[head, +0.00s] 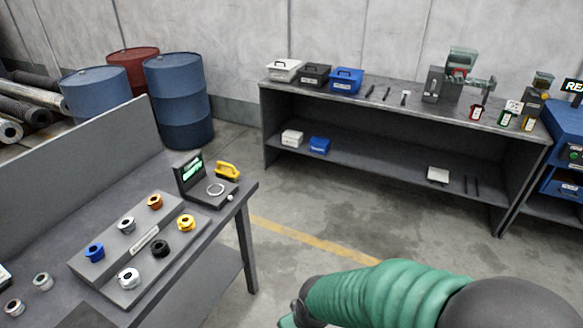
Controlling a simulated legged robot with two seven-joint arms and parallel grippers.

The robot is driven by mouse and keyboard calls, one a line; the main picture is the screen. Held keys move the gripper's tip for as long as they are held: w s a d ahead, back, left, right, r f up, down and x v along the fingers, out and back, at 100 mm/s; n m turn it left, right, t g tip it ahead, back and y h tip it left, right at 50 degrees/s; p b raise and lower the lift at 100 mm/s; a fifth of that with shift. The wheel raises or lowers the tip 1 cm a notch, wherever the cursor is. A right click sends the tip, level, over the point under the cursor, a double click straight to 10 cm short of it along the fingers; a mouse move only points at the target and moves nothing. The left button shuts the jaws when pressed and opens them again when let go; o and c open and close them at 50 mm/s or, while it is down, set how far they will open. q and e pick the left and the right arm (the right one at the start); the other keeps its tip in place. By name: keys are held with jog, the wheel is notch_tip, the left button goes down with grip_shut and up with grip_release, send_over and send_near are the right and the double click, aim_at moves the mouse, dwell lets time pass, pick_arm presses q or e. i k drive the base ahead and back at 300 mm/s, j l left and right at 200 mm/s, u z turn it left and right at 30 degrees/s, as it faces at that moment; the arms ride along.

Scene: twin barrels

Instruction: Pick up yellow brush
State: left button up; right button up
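Nothing is touching the brush from above. An arm of mine with a green ribbed sleeve comes in from the lower right and ends at the bottom edge, well apart from the brush. Its gripper is out of the picture. My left gripper does not show either.
A sloped rack (138,244) with several coloured fittings stands on the workbench in front of the device. Oil drums (180,98) stand behind the bench's back panel. A long shelf table (400,110) with boxes and tools runs along the wall. The floor between is clear.

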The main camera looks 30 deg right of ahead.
aim_at(231, 175)
jog(key=z, duration=0.45)
jog(key=u, duration=3.2)
jog(key=z, duration=3.2)
jog(key=i+l+u, duration=0.35)
jog(key=i+l, duration=1.15)
jog(key=l, duration=0.1)
